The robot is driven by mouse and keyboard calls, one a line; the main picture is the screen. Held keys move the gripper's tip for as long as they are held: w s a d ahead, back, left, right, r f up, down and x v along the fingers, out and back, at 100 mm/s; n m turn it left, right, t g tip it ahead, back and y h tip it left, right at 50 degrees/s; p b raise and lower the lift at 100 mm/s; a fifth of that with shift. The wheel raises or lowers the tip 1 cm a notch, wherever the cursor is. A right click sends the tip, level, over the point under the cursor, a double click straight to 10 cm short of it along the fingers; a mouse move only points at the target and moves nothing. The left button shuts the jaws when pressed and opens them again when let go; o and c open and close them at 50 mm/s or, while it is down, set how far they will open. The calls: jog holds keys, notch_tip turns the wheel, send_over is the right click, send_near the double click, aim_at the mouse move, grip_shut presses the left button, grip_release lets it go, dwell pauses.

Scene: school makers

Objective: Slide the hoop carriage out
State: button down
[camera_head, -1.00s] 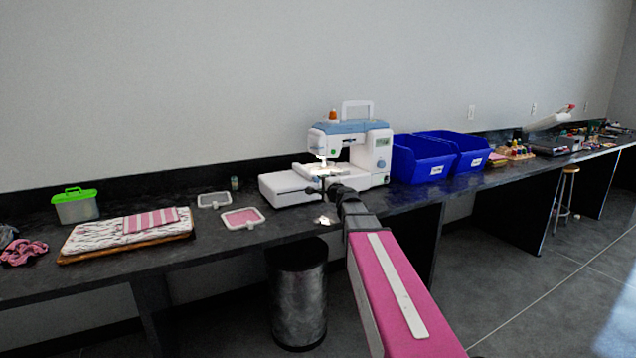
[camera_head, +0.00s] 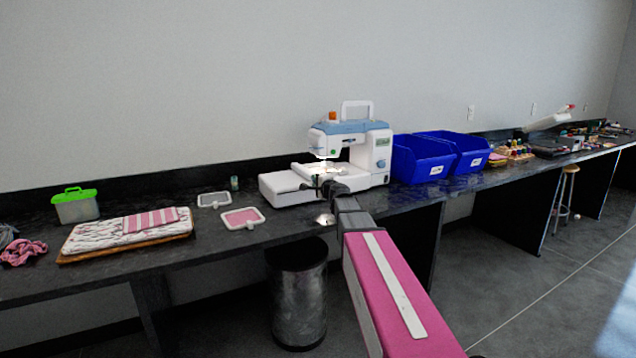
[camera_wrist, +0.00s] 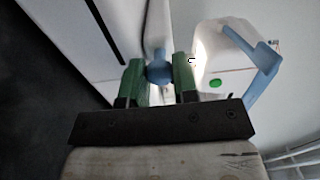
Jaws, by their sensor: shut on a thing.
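The white and blue embroidery machine (camera_head: 376,160) stands on the dark counter. Its white hoop carriage (camera_head: 314,170) lies under the needle head, partly hidden by my arm. My gripper (camera_head: 322,185) is at the front of the machine, small and dark in the head view. In the wrist view, the green fingers of my gripper (camera_wrist: 159,78) are shut on a round blue knob (camera_wrist: 159,72). The knob sits at the end of a pale bar, which looks like part of the carriage. The machine's white head with a green button (camera_wrist: 215,83) is to the right of the fingers.
Two blue bins (camera_head: 420,160) stand close to the machine's right side. A pink hoop (camera_head: 243,218) and another white frame (camera_head: 214,200) lie to the left. A metal bin (camera_head: 298,295) stands on the floor below. The counter's front edge runs under my arm.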

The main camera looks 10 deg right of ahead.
jog(key=s+a, duration=0.2)
jog(key=a, duration=0.6)
jog(key=s+a, duration=0.3)
jog(key=a, duration=0.4)
jog(key=shift+a, duration=0.35)
jog(key=shift+s, duration=0.1)
jog(key=c, duration=0.9)
grip_release()
jog(key=shift+a, duration=0.15)
jog(key=v, duration=1.1)
